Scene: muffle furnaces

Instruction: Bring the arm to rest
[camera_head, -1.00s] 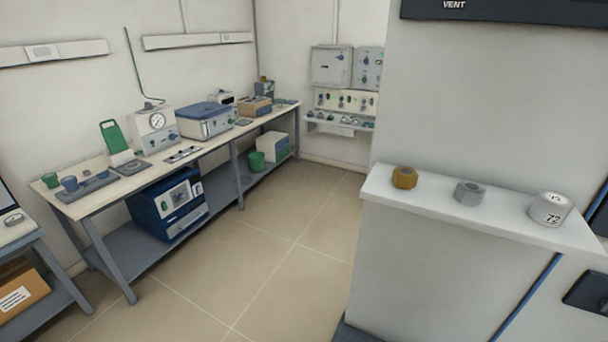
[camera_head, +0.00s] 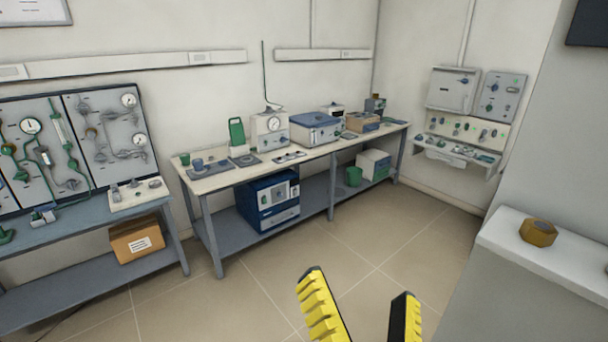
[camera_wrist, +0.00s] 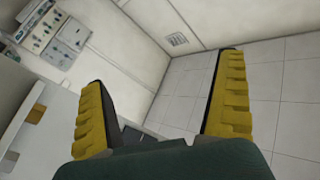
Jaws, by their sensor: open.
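My gripper (camera_head: 363,300) shows at the bottom of the head view, its two yellow-padded fingers apart with nothing between them. It also shows in the wrist view (camera_wrist: 160,105), where both fingers are spread and empty over the floor and wall. In the head view the gripper is in front of bare floor, left of a white ledge. No object touches the fingers. The rest of my arm is out of the head view.
The white ledge (camera_head: 510,250) with a brown hexagonal piece (camera_head: 538,232) stands at the right. A bench (camera_head: 225,180) with instruments runs along the back wall, and a table with a gauge panel (camera_head: 75,140) stands at the left. The tiled floor (camera_head: 270,265) between is clear.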

